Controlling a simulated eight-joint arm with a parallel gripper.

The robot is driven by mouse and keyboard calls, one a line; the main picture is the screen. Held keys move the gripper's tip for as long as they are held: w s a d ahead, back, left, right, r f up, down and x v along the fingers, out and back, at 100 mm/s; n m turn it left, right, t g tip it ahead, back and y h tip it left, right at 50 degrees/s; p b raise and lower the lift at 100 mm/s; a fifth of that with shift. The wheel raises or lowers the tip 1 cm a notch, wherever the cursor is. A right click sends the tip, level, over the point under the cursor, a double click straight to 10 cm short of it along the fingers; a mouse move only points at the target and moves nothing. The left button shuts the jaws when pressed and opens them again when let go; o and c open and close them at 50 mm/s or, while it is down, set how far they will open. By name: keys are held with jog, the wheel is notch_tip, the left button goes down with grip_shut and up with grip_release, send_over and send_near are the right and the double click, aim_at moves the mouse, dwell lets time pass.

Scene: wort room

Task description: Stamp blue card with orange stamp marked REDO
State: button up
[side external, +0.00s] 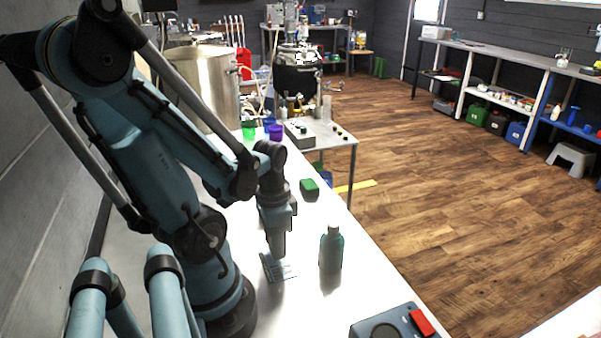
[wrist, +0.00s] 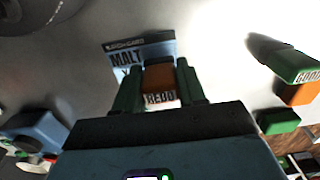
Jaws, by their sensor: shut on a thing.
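The blue card (wrist: 135,52) lies flat on the white bench with printed lettering, "MALT" among it. It also shows in the side external view (side external: 275,267), right under the gripper tip. My gripper (wrist: 158,90) is shut on the orange stamp (wrist: 158,78), whose white label reads REDO. In the side external view my gripper (side external: 277,250) points down just over the card. The stamp overlaps the card's near part in the wrist view; I cannot tell whether its face touches the card. The stamp is not distinguishable in the side external view.
A second stamp (wrist: 285,62), green and orange and labelled GOOD, is at right in the wrist view. A green block (side external: 309,187) lies farther along the bench. A teal bottle (side external: 331,250) stands close to the card's right. A blue device with a red part (side external: 385,324) is at the near edge.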

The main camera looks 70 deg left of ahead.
jog(key=shift+f, duration=0.5)
dwell(0.6)
jog(key=shift+r, duration=0.1)
dwell(0.4)
jog(key=shift+r, duration=3.4)
